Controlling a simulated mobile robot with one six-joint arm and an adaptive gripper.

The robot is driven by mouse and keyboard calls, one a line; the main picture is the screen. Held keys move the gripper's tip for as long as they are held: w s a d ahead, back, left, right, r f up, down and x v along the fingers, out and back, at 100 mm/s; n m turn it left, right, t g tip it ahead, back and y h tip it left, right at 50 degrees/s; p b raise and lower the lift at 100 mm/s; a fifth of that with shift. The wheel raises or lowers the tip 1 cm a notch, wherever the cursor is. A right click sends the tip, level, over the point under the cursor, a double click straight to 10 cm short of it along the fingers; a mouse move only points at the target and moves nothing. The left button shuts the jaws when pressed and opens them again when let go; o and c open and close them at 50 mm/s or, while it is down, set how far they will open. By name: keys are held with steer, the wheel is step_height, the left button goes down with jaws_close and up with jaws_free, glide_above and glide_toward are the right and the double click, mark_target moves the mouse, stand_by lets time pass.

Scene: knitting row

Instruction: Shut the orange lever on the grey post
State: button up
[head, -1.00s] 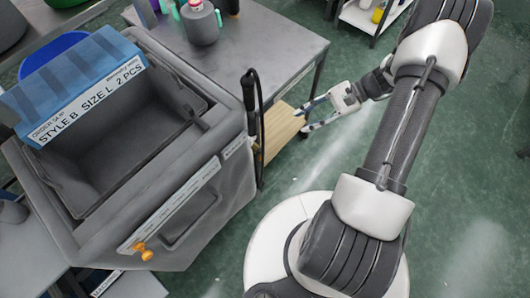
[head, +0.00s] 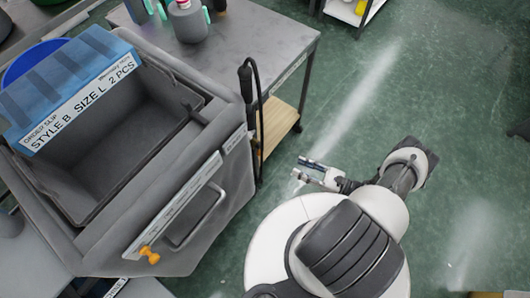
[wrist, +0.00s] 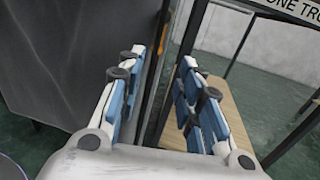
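An orange knob-like fitting (head: 149,255) sits low on the near face of the large grey bin, at the lower left of the head view. My gripper (head: 302,170) is in the open floor space right of the bin, well apart from the orange fitting. In the wrist view my gripper (wrist: 163,72) has its two blue-padded fingers spread with nothing between them.
The grey bin (head: 225,165) has a blue order slip (head: 75,85) on its rim. A black upright handle with a cable (head: 247,95) stands at its right corner. A grey table (head: 260,45) with a wooden lower shelf (head: 278,125) is behind.

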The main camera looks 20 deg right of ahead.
mark_target(259, 150)
steer(key=b+x, duration=0.1)
steer(key=x, duration=1.4)
steer(key=shift+w+a, duration=0.15)
steer(key=shift+a, duration=0.1)
jaws_close()
